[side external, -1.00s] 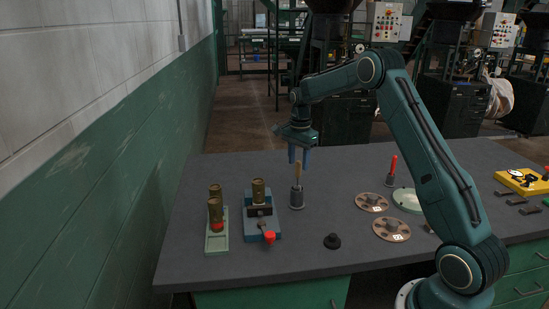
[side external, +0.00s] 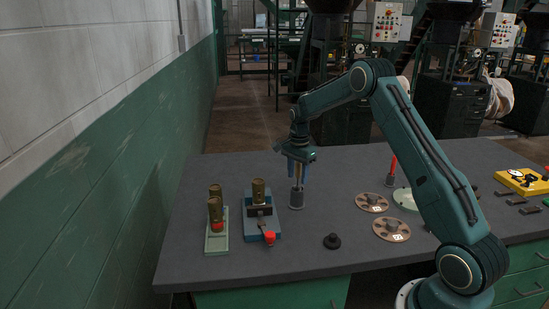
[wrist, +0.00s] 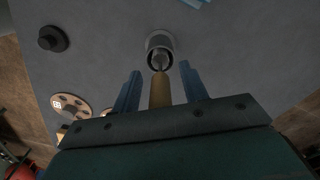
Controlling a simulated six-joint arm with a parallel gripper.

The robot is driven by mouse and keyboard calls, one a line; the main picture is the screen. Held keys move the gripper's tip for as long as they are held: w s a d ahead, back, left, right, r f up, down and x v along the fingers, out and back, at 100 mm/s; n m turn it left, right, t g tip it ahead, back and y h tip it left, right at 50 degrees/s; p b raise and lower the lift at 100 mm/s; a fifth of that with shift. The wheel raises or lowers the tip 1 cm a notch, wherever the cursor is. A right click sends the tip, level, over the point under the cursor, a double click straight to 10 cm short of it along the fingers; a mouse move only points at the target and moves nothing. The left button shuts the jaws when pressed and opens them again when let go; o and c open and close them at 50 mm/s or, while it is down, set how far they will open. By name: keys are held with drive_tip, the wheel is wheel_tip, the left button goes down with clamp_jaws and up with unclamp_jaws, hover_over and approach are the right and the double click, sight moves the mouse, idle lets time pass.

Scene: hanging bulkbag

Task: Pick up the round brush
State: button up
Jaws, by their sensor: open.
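The round brush (wrist: 159,90) stands upright in a small grey holder (side external: 296,200) on the dark table. Its tan handle points up between the two blue fingers of my gripper (side external: 298,172). In the wrist view, my gripper (wrist: 158,85) is open, with one finger on each side of the handle and a gap on both sides. The brush's lower end goes into the round mouth of the holder (wrist: 160,45). In the side view the fingers hide most of the handle.
Left of the holder are a blue fixture (side external: 262,222) with a brass cylinder and red knob, and a pale green tray (side external: 216,238) with brass cylinders. A black knob (side external: 332,241) lies in front. Brown discs (side external: 371,202) and a red-handled tool (side external: 393,168) stand to the right.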

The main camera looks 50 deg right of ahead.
clamp_jaws()
drive_tip(key=shift+r, duration=0.2)
idle(0.3)
wheel_tip(320, 180, up, 20)
idle(0.7)
drive_tip(key=shift+f, duration=0.15)
idle(0.3)
